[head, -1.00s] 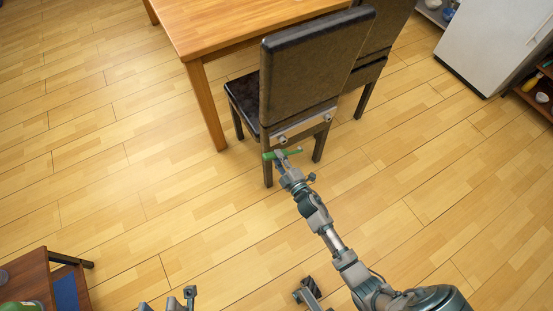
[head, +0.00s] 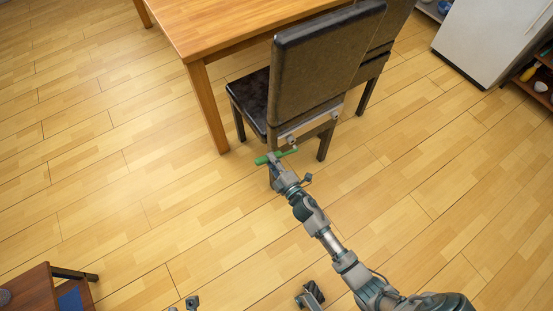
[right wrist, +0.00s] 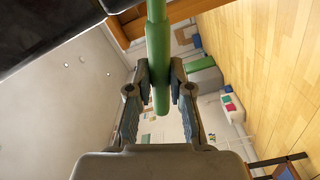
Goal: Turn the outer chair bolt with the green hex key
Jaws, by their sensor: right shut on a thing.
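The dark chair (head: 318,75) stands with its back towards me. Two grey bolts sit on a light bar low on its back, the left bolt (head: 291,139) and the right bolt (head: 334,115). My right gripper (head: 275,164) is just below the left bolt, shut on the green hex key (head: 262,160), which points up and right towards the bar. Whether its tip touches a bolt is too small to tell. In the right wrist view the fingers (right wrist: 159,85) close around the green shaft (right wrist: 157,45).
A wooden table (head: 225,35) stands behind the chair, with a second dark chair (head: 385,40) beside it. A white appliance (head: 488,40) and a shelf (head: 535,85) are at the upper right. A small brown table (head: 30,288) is at the lower left. The floor between is clear.

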